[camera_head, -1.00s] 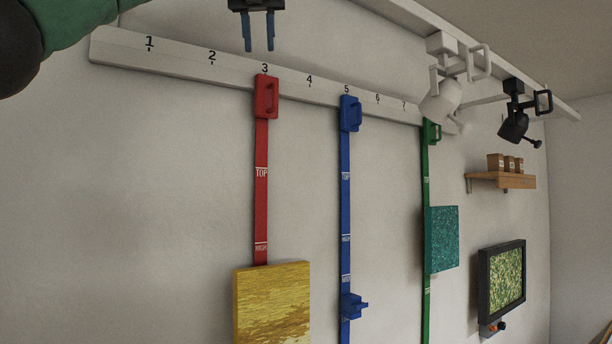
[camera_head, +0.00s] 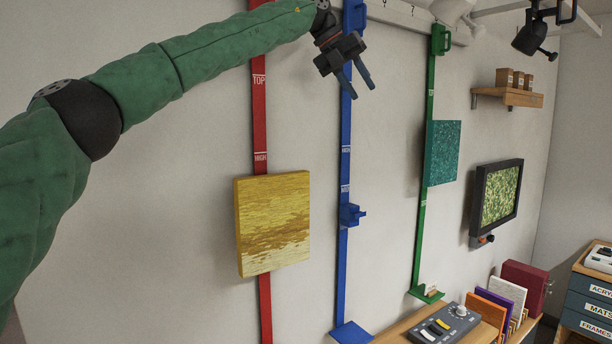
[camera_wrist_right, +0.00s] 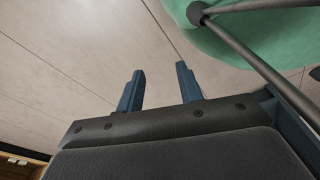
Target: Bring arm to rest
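My left gripper (camera_head: 360,82) shows in the head view at the end of my green left arm. It is open and empty, in front of the wall near the top of the blue strap (camera_head: 344,180). My right gripper (camera_wrist_right: 158,90) shows in the right wrist view with its two blue fingers apart. It is open with nothing between the fingers, over a pale tiled floor (camera_wrist_right: 75,60). The right arm is not in the head view.
Red (camera_head: 260,120), blue and green (camera_head: 422,230) straps hang on the wall. A yellow painting (camera_head: 272,225) and a teal panel (camera_head: 442,152) hang there. A shelf (camera_head: 508,97), a framed screen (camera_head: 497,197), a control box (camera_head: 444,326) and a drawer cabinet (camera_head: 590,300) are at right.

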